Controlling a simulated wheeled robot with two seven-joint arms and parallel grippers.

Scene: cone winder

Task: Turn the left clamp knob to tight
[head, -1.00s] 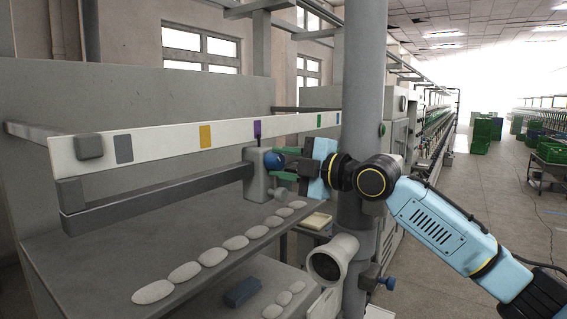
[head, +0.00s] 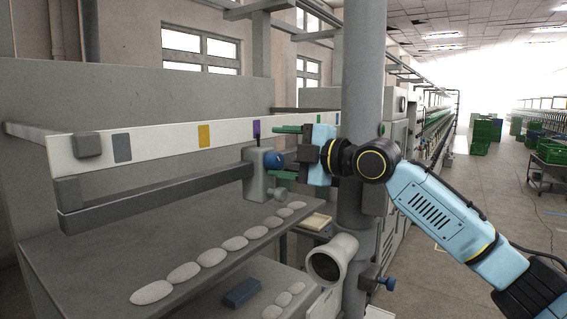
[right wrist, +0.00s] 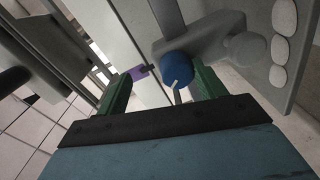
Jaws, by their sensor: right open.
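A round blue knob (head: 274,160) sits on a grey clamp block (head: 256,178) at the right end of the dark lower bar. Contact cannot be told. My left gripper is not in view.
A white rail (head: 165,143) with coloured patches runs above the dark bar (head: 150,198). Several pale oval pads (head: 209,257) and a blue block (head: 241,293) lie below. A pale flared tube (head: 331,260) and another blue knob (head: 387,283) are lower right, by the grey column.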

